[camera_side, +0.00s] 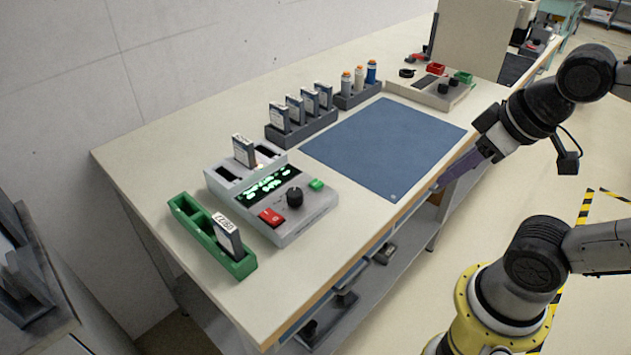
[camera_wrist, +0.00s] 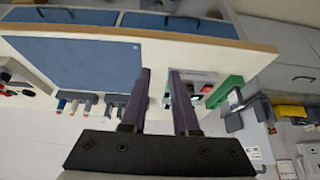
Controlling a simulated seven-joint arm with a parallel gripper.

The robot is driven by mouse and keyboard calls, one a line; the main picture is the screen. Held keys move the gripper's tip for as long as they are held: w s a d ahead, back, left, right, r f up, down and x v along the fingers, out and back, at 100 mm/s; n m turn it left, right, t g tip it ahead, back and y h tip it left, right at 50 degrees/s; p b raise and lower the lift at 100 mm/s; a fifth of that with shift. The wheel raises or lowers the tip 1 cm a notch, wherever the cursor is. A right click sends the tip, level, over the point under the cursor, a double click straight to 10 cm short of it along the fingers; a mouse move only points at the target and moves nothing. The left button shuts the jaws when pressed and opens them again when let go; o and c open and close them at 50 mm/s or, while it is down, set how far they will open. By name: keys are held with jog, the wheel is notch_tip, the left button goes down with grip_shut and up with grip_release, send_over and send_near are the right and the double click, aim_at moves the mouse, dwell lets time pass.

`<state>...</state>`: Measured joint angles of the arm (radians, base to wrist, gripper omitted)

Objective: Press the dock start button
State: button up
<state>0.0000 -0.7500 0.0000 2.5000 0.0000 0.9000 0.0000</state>
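The dock (camera_side: 310,212) is a grey box near the front left of the bench, with a lit green display (camera_side: 266,187). Its sloped face carries a green button (camera_side: 316,184), a black knob (camera_side: 295,196) and a red switch (camera_side: 271,217). I cannot read which control is labelled start. A dark module (camera_side: 244,151) stands in one dock slot; other slots look empty. My gripper (camera_side: 436,186) is by the bench's front edge, right of the dock and apart from it. In the wrist view my gripper (camera_wrist: 159,71) has its fingers apart with nothing between; a finger hides part of the dock (camera_wrist: 203,76).
A green tray (camera_side: 183,201) with one labelled module (camera_side: 227,236) stands left of the dock. A dark rack (camera_side: 299,131) of modules and a bottle rack (camera_side: 357,96) stand behind. The blue mat (camera_side: 388,146) is bare.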

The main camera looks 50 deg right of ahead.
grip_shut()
dwell(1.4)
